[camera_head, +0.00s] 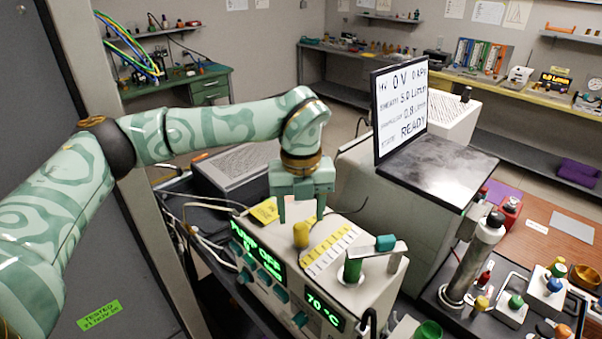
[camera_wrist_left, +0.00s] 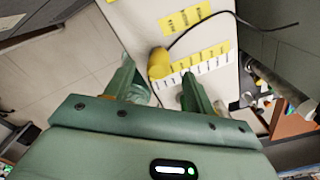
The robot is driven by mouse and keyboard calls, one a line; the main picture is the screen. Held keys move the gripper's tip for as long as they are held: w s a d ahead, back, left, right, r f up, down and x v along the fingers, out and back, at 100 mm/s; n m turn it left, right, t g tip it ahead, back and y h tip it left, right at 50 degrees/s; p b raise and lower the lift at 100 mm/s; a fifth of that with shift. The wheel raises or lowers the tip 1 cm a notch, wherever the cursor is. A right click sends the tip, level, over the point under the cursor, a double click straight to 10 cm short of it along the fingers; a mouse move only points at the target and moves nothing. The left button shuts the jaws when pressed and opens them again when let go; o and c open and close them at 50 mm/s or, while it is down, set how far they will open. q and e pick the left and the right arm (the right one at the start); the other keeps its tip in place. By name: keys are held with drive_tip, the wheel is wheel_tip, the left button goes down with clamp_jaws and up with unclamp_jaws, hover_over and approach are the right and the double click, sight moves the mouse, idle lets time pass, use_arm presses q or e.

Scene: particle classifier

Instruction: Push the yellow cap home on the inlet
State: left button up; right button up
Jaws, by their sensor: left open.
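The yellow cap (camera_head: 301,235) stands on top of the beige instrument box (camera_head: 372,292), beside a strip of white and yellow labels. I cannot tell how far it sits down on the inlet, which is hidden under it. My left gripper (camera_head: 301,217) is open just above the cap in the head view, with its fingers pointing down. In the left wrist view the cap (camera_wrist_left: 159,63) shows beyond the gap between the open fingers (camera_wrist_left: 156,78), with nothing held. My right gripper is not in view.
A green post with a teal-topped metal arm (camera_head: 385,243) stands on the box to the right of the cap. A black cable (camera_head: 345,209) curves over the box top. A display screen (camera_head: 400,108) rises behind. A tray with several colored knobs lies at right.

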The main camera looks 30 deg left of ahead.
sight(301, 223)
use_arm(q)
wheel_tip(301, 223, up, 11)
idle(0.7)
